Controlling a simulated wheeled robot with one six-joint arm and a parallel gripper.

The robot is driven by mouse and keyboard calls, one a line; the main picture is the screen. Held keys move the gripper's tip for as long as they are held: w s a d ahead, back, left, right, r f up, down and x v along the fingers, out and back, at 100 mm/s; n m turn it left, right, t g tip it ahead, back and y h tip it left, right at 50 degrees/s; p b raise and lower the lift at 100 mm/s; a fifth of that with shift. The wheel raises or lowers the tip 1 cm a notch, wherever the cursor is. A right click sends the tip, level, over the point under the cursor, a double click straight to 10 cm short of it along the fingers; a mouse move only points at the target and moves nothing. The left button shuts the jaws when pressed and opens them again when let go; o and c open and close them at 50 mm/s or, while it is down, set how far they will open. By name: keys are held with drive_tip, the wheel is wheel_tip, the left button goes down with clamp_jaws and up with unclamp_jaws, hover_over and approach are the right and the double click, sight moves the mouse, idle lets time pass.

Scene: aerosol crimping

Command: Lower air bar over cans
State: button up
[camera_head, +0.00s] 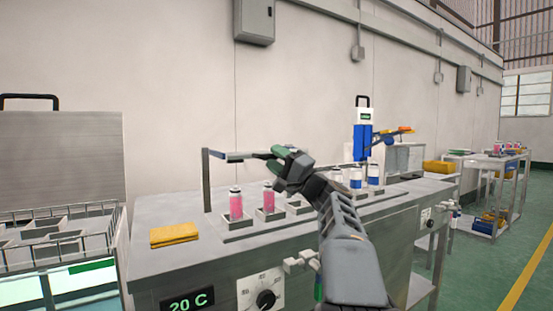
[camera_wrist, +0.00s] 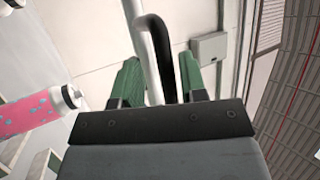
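The air bar (camera_head: 232,156) is a thin dark horizontal bar, reaching right from the top of an upright metal post (camera_head: 207,180). It is above the cans. Two pink cans (camera_head: 236,205) (camera_head: 268,197) stand upright in square metal holders below it. My gripper (camera_head: 278,154) is at the bar's right end. In the wrist view, its green fingers (camera_wrist: 155,82) stand apart, with a white rod (camera_wrist: 142,50) and a black curved handle (camera_wrist: 163,45) between them. I see no clear grip on either. A pink can (camera_wrist: 35,115) shows at left. My arm hides part of the table.
A yellow cloth (camera_head: 174,235) lies at the table's left front. White-and-blue cans (camera_head: 373,174) stand behind my arm, near a blue device (camera_head: 362,140) on the table. A metal crate (camera_head: 60,235) is at far left. The table's front has a dial (camera_head: 265,299) and valves.

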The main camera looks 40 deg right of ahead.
drive_tip(key=shift+s, duration=0.15)
drive_tip(key=p+v, duration=0.1)
drive_tip(key=v, duration=1.2)
drive_tip(key=shift+s+f, duration=0.2)
drive_tip(key=shift+f, duration=0.05)
drive_tip(key=shift+d, duration=0.1)
